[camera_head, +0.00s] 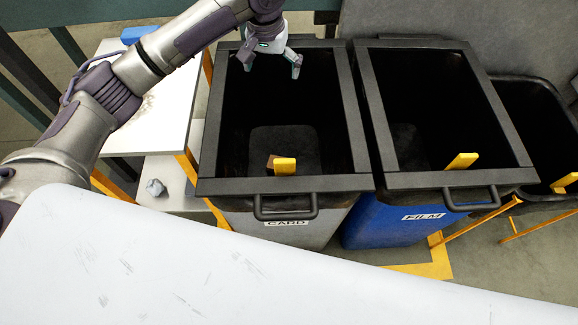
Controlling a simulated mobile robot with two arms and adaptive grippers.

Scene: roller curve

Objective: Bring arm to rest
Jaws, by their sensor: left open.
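My left arm (115,95) comes in from the left and reaches up and across to the top middle. My left gripper (271,66) is open, its fingers spread, with nothing between them. It hangs over the back of the grey bin labelled CARD (287,185). Inside that bin, a small brown piece (271,160) shows beside a yellow tab near the front rim. My right gripper is not in the picture.
A blue bin labelled FILM (385,222) stands to the right, with a third dark bin (538,95) beyond. A white surface (200,265) fills the foreground.

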